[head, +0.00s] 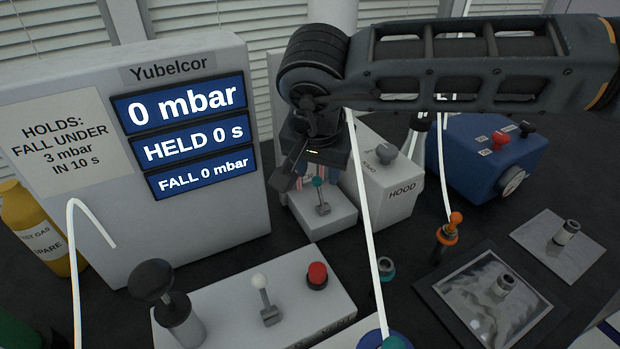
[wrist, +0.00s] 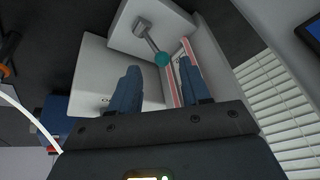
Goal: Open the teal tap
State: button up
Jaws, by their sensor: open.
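The teal tap is a grey lever with a teal ball end (head: 318,182), standing on a small white box (head: 318,222) below my gripper. In the wrist view the teal ball (wrist: 161,59) shows just beyond the gap between the fingertips, nearer the right finger, with its grey lever running up and left. My gripper (head: 303,172) points down over the box, open and empty. In the wrist view its two blue fingers (wrist: 159,68) stand apart. I cannot tell whether either finger touches the ball.
A grey panel (head: 190,215) with blue displays reads 0 mbar, HELD 0 s, FALL 0 mbar. A HOOD box (head: 385,190) stands close right of the tap. In front is a white box (head: 215,320) with a white-tipped lever and red knob. White tubes cross the view.

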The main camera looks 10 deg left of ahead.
aim_at(318, 180)
jog(key=shift+x, duration=2.7)
jog(key=shift+c, duration=0.4)
grip_shut()
